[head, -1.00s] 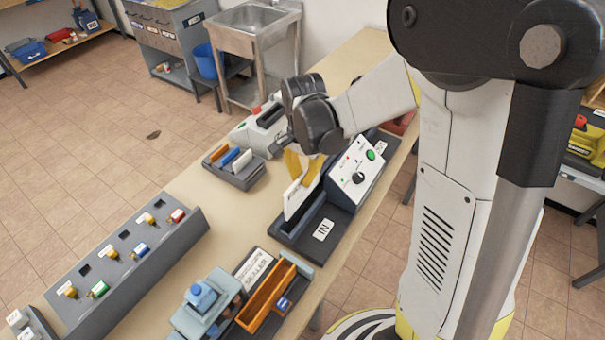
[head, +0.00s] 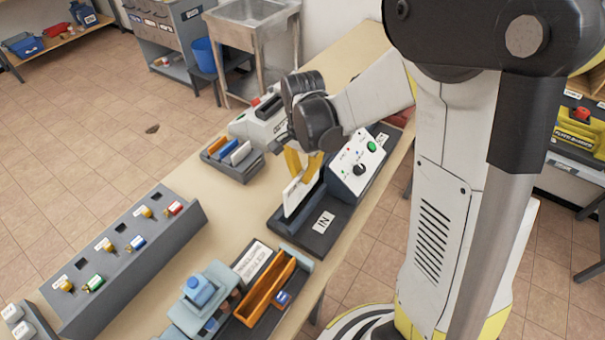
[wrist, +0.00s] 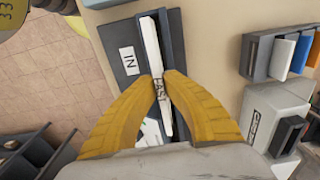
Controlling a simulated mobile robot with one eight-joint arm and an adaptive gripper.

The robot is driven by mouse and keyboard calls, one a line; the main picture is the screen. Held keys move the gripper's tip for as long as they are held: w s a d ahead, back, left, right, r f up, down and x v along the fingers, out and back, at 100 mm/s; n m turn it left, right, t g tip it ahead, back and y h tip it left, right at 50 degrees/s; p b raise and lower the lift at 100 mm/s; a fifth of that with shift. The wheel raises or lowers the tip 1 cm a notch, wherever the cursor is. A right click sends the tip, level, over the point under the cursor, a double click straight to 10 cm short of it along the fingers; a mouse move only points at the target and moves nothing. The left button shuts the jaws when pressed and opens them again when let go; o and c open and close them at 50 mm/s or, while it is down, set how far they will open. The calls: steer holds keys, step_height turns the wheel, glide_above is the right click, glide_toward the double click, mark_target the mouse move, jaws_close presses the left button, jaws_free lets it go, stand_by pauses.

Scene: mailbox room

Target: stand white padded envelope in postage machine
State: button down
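The white padded envelope (head: 295,197) stands on its long edge in the dark slot of the postage machine (head: 352,182). In the wrist view the envelope (wrist: 151,42) is seen edge-on as a narrow white strip, with dark lettering between the fingers. My gripper (head: 304,172) is above the machine with its yellow fingers pointing down. In the wrist view the fingertips (wrist: 163,75) press close on both sides of the envelope, with no clear gap. The envelope's lower edge is hidden in the slot.
A grey holder with coloured envelopes (head: 230,158) and a white device (head: 262,120) stand beyond the machine. A long grey key rack (head: 125,258) lies left. A blue-grey stamp unit (head: 205,300) and an orange tray (head: 266,287) are nearer.

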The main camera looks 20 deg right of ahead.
mark_target(303, 197)
steer(key=shift+f+b, duration=1.3)
steer(key=shift+f, duration=0.2)
steer(key=shift+f, duration=0.1)
step_height(303, 197, down, 3)
steer(key=b, duration=0.2)
steer(key=shift+b, duration=0.3)
steer(key=c, duration=1.5)
jaws_free()
steer(key=shift+r, duration=0.2)
steer(key=shift+c, duration=0.2)
steer(key=shift+r, duration=0.1)
step_height(303, 197, up, 7)
steer(key=p, duration=0.5)
